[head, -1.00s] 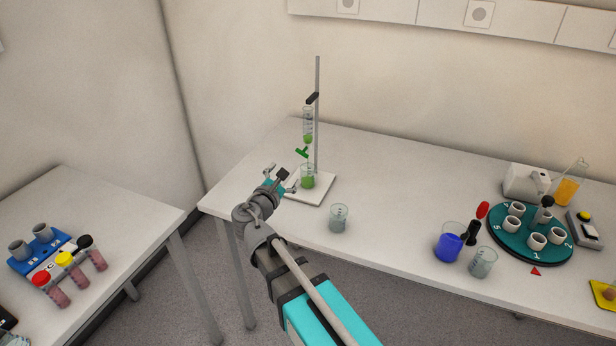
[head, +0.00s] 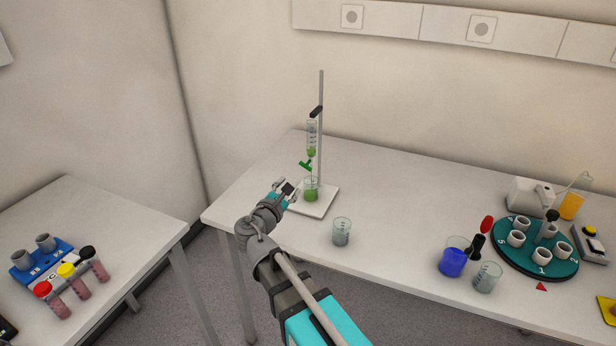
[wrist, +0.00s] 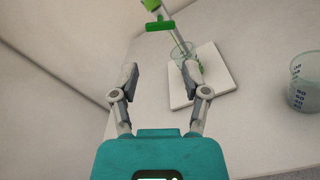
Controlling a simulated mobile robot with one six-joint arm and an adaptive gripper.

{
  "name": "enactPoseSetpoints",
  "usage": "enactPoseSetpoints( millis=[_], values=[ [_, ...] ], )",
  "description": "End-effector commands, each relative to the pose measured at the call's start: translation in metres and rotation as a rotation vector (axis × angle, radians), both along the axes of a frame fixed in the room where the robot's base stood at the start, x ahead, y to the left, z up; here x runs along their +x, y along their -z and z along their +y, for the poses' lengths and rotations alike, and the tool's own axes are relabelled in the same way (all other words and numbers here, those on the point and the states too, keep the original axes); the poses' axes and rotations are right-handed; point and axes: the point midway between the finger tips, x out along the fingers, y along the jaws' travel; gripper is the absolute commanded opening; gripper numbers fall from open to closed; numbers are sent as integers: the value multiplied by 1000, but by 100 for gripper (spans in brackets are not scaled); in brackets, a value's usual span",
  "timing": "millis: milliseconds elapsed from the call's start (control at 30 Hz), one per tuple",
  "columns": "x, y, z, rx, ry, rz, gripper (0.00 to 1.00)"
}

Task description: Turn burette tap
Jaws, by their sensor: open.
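The burette (head: 311,138) hangs upright in a clamp on a metal stand rod (head: 321,110) and holds green liquid. Its green tap (head: 306,165) is near the lower end. The tap handle (wrist: 160,25) shows at the top centre of the wrist view, ahead of the fingertips. A beaker with green liquid (head: 311,190) stands below the burette on the white stand base (head: 325,208); it is partly hidden by a finger in the wrist view (wrist: 182,51). My gripper (wrist: 158,78) is open and empty, apart from the tap and in front of it, at the left of the stand base.
A glass beaker (head: 342,231) stands right of the stand base, also in the wrist view (wrist: 305,84). Farther right are a blue-liquid beaker (head: 453,260) and a teal carousel (head: 510,263). A side table (head: 110,215) stands at left.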

Motion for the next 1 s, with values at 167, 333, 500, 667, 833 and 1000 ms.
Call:
enactPoseSetpoints(
  millis=[167, 333, 500, 667, 833, 1000],
  values=[
    [-2, 1, 1, 137, 0, -50, 51],
    [-5, 1, 2, 342, 0, -124, 51],
    [-7, 2, 3, 567, -1, -206, 51],
    [-10, 3, 4, 778, -1, -282, 51],
    [-12, 4, 5, 1004, 0, -365, 51],
    [-14, 4, 6, 1215, 0, -441, 51]
  ],
)
